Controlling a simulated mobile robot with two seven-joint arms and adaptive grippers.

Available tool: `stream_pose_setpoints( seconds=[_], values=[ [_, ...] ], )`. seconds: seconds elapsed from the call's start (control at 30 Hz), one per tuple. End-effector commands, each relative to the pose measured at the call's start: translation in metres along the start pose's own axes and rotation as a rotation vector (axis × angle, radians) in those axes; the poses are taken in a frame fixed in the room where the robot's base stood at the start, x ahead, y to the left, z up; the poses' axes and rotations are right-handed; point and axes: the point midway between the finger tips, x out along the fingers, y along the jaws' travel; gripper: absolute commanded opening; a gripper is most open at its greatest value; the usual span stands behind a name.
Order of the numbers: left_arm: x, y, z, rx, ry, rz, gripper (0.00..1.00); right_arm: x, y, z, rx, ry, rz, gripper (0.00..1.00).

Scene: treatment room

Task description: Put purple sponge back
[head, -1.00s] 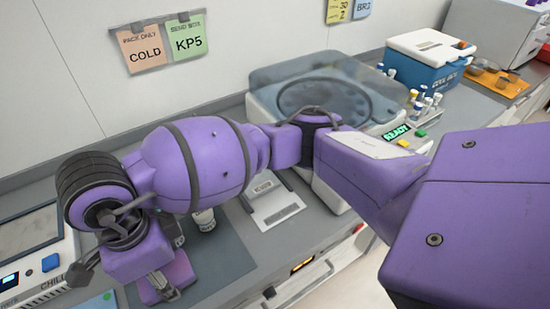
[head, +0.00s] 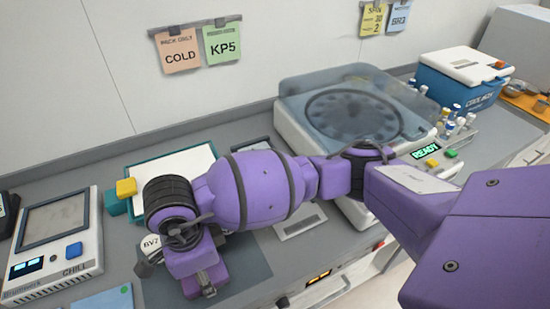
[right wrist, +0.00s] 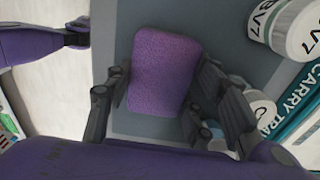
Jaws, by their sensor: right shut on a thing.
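The purple sponge (right wrist: 163,70) is a rounded block held between the two dark fingers of my right gripper (right wrist: 152,105) in the right wrist view. Grey surface shows around it. I cannot tell its height above the bench.
A white jar marked BV7 (head: 151,243) stands close beside my right gripper. A teal-edged carry tray (head: 205,155) with a yellow block (head: 126,187) lies behind my arm. The CHILL device (head: 60,240) is at left. The centrifuge (head: 300,130) stands behind my forearm.

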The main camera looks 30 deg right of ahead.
Motion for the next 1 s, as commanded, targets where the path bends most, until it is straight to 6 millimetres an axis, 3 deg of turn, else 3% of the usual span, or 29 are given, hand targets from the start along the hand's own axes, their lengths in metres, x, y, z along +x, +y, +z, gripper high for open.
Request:
stream_pose_setpoints(
  seconds=[0.03,0.07,0.2,0.5,0.63,1.0],
  values=[
    [0.000,0.000,0.002,0.000,-0.003,-0.001,0.40,0.002,-0.001,0.000,-0.001,0.000,-0.002,0.29],
    [0.000,-0.001,0.002,0.000,-0.002,-0.001,0.40,0.001,-0.001,0.000,-0.001,0.000,-0.002,0.52],
    [0.000,-0.001,0.001,-0.002,-0.001,-0.002,0.40,0.000,-0.001,0.000,-0.001,0.000,-0.003,0.68],
    [0.000,0.000,-0.002,-0.003,0.005,-0.002,0.40,-0.001,-0.002,0.000,-0.001,0.000,-0.004,0.68],
    [-0.001,0.000,-0.004,-0.003,0.008,-0.002,0.40,-0.011,-0.002,0.001,-0.002,-0.001,-0.006,0.68],
    [-0.001,0.002,-0.007,-0.004,0.010,0.003,0.40,-0.087,-0.002,0.001,-0.003,-0.002,-0.010,0.68]
  ],
)
